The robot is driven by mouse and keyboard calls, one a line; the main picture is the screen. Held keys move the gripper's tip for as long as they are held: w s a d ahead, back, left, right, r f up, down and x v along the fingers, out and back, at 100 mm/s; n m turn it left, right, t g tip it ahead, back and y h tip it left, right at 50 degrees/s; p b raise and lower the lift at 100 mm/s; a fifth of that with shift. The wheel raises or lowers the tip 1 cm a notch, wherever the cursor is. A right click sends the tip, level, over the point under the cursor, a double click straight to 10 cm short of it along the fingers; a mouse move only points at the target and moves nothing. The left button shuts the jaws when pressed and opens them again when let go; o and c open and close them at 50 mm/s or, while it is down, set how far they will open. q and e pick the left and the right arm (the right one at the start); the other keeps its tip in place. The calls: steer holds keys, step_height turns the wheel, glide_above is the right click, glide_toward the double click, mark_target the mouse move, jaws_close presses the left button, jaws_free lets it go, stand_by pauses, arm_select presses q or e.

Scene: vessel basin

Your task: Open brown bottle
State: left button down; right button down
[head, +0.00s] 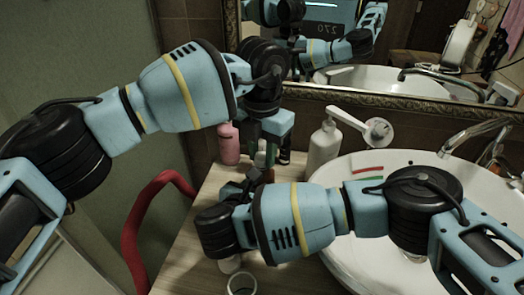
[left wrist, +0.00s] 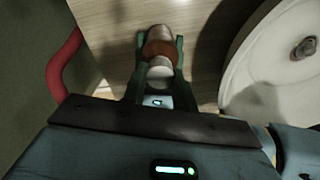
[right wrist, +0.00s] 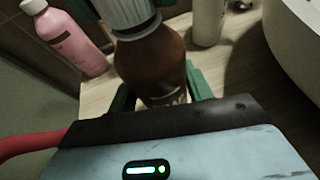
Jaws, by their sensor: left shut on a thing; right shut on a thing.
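The brown bottle (right wrist: 152,62) stands upright in the right wrist view, between the green fingers of my right gripper (right wrist: 158,92), which is shut on its body. Its pale cap (right wrist: 128,14) is at the top of that view, with green fingers of my left gripper beside it. In the left wrist view, my left gripper (left wrist: 160,60) is shut around the pale cap (left wrist: 160,72), with brown showing behind it. In the head view, my left gripper (head: 266,152) comes from above and my right gripper (head: 256,177) sits just below it; together they mostly hide the bottle.
A pink bottle (head: 228,143) stands behind, to the left. A white pump dispenser (head: 322,148) stands to the right, beside the white basin (head: 415,158). A small round cup (head: 242,285) is at the counter's front. A red curved bar (head: 133,225) runs along the left side.

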arm_select(q)
steer(key=n, duration=0.4)
steer(key=shift+n, duration=0.4)
steer(key=n, duration=0.4)
steer(key=shift+n, duration=0.3)
steer(key=n, duration=0.4)
steer(key=shift+n, duration=0.3)
steer(key=n, duration=0.4)
steer(key=shift+r, duration=0.25)
steer(key=shift+r, duration=0.9)
